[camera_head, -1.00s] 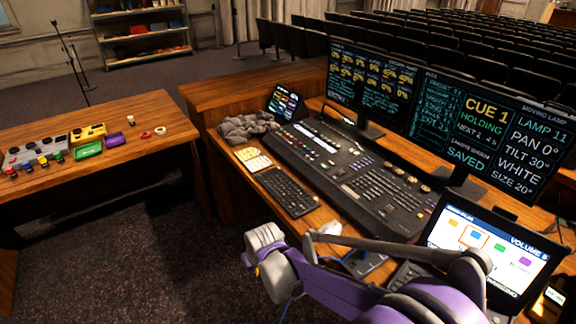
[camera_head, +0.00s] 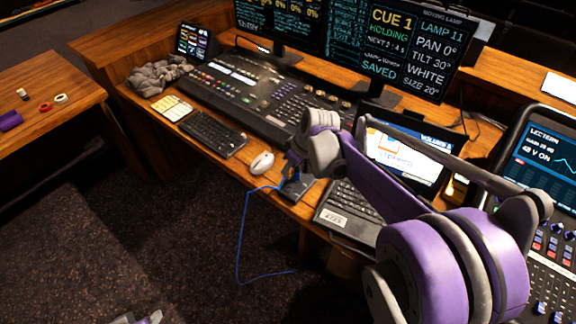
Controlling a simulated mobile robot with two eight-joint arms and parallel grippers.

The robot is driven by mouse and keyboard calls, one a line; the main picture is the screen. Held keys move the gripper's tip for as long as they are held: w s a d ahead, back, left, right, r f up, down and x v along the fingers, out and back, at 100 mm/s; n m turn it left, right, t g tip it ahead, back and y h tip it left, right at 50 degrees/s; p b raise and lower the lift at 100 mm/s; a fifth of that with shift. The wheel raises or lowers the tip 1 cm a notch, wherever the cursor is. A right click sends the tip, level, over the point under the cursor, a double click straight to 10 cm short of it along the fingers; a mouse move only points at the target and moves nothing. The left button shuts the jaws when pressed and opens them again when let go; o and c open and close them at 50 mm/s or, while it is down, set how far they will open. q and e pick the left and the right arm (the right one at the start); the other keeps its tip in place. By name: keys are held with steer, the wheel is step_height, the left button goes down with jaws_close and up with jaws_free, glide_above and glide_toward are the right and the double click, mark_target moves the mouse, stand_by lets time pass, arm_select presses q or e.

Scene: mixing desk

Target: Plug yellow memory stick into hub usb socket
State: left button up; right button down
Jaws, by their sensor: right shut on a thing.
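My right gripper (camera_head: 291,163) reaches in from the right and points down over the desk's front edge, close above a small dark box with a blue cable, which looks like the hub (camera_head: 298,188). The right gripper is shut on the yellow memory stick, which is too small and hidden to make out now. The hub's sockets cannot be made out, and I cannot tell whether the stick touches it. A grey and purple piece of my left gripper (camera_head: 138,318) shows at the bottom edge, mostly cut off.
A white mouse (camera_head: 262,163), a keyboard (camera_head: 212,133) and the mixing console (camera_head: 262,100) lie left of the gripper. A laptop (camera_head: 350,210) stands close on the right. The blue cable (camera_head: 242,235) hangs down in front of the desk. A side table (camera_head: 50,95) stands at left.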

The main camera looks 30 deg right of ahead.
mark_target(290, 176)
arm_select(q)
steer(key=shift+s+f+b, duration=0.2)
steer(key=shift+f+b, duration=0.3)
steer(key=shift+f, duration=0.15)
steer(key=shift+s+f+b, duration=0.2)
steer(key=shift+f+b, duration=0.3)
steer(key=shift+f, duration=0.2)
steer(key=shift+s+f+b, duration=0.2)
steer(key=shift+f+b, duration=0.3)
steer(key=shift+f, duration=0.15)
arm_select(e)
steer(key=shift+f, duration=2.6)
arm_select(q)
steer(key=shift+f+b, duration=0.3)
steer(key=shift+f, duration=0.05)
arm_select(e)
steer(key=shift+f, duration=0.5)
steer(key=c, duration=0.9)
jaws_free()
arm_select(q)
steer(key=shift+r+p, duration=0.5)
steer(key=shift+r, duration=0.05)
arm_select(e)
steer(key=v, duration=1.1)
steer(key=shift+s+f, duration=0.1)
